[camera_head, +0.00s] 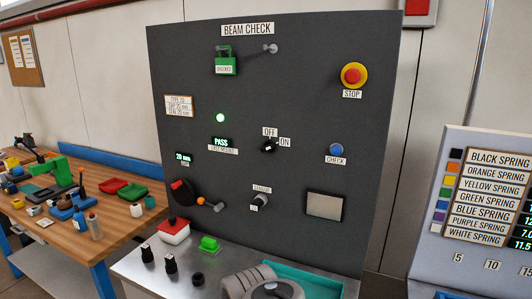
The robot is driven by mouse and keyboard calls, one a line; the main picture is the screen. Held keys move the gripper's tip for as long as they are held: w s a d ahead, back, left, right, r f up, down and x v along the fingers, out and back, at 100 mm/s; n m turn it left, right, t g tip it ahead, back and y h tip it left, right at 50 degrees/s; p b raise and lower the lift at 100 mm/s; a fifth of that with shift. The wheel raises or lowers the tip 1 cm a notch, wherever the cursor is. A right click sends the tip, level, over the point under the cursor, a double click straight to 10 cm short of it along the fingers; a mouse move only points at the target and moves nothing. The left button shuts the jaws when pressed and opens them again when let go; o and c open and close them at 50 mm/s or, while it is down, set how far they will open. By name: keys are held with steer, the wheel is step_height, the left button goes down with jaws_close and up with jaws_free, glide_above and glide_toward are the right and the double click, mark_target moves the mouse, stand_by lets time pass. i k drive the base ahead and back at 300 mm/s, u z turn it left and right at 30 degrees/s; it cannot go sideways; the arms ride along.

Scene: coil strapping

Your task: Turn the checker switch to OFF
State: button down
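A small black rotary knob (268,147) is on the dark upright panel (300,100) headed BEAM CHECK. An OFF label (270,132) is above the knob and an ON label (285,141) is at its upper right. The knob is too small to tell for certain which label its pointer faces. A second small knob (259,201) sits lower, under a small label that is hard to read. My gripper is not in view.
The panel also carries a green padlock (225,66), a yellow-and-red STOP button (353,75), a blue CHECK button (336,150), a lit green lamp (220,118) and a PASS display (220,142). A cluttered workbench (115,232) stands left.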

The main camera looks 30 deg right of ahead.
mark_target(268, 146)
steer(key=z, duration=0.2)
steer(key=k, duration=0.35)
steer(key=u, duration=1.35)
steer(key=i, duration=0.9)
steer(key=z, duration=0.65)
